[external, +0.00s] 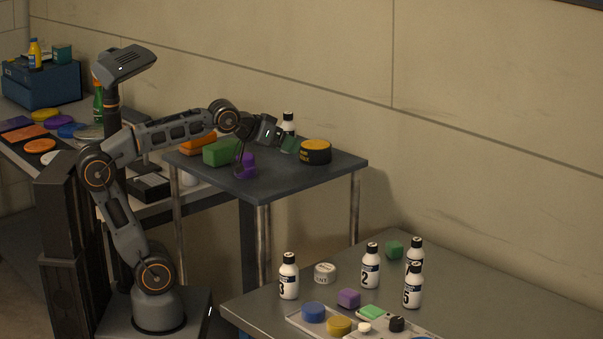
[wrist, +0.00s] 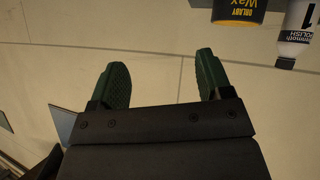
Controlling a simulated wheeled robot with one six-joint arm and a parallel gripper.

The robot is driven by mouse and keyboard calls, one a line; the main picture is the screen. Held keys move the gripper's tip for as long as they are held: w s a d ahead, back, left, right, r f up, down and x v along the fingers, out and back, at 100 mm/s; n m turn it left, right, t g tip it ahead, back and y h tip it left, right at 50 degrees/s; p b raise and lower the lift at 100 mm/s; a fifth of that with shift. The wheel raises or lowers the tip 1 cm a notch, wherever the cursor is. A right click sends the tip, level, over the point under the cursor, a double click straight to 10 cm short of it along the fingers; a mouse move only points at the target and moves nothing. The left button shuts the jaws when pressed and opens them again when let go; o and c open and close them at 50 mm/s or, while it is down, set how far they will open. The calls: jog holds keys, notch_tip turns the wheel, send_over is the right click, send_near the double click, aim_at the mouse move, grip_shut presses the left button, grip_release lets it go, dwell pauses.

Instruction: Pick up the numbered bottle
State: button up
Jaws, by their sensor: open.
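A white bottle with a black cap (external: 288,122) stands on the dark raised table, partly hidden behind my gripper. In the wrist view a bottle marked 1 and "Polish" (wrist: 298,22) shows at the top right corner, cut off by the edge. My gripper (external: 288,144) is at the raised table, in front of the bottle in the external view. Its green fingers (wrist: 162,75) are apart with nothing between them. More numbered bottles stand on the lower right table: 3 (external: 289,280), 2 (external: 370,270), 5 (external: 412,290), and one partly hidden behind 5 (external: 415,248).
A black and yellow wax tin (external: 316,152) stands right of my gripper; it also shows in the wrist view (wrist: 238,12). A green block (external: 220,152) and purple pieces (external: 245,168) lie left of it. The raised table's front right (external: 310,180) is clear.

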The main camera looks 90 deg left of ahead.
aim_at(286, 255)
jog(key=d+f+m+h, duration=0.2)
jog(key=d+f+m, duration=0.1)
jog(key=d+f, duration=0.3)
jog(key=d+f+m+g+h, duration=0.1)
jog(key=d+f+m+h, duration=0.1)
jog(key=d+f, duration=0.4)
jog(key=d+f+m+h, duration=0.2)
jog(key=d+f+m, duration=0.2)
jog(key=d+f, duration=0.2)
jog(key=shift+w+d+g, duration=0.15)
jog(key=shift+d+g, duration=0.15)
jog(key=shift+d, duration=0.4)
jog(key=w+f+b, duration=0.1)
jog(key=w+d+f, duration=0.1)
jog(key=f, duration=0.1)
jog(key=shift+f+b, duration=0.2)
jog(key=shift+b, duration=0.2)
jog(key=shift+w+f+b, duration=0.3)
jog(key=shift+w+f, duration=0.1)
jog(key=shift+w, duration=0.2)
jog(key=c, duration=1.1)
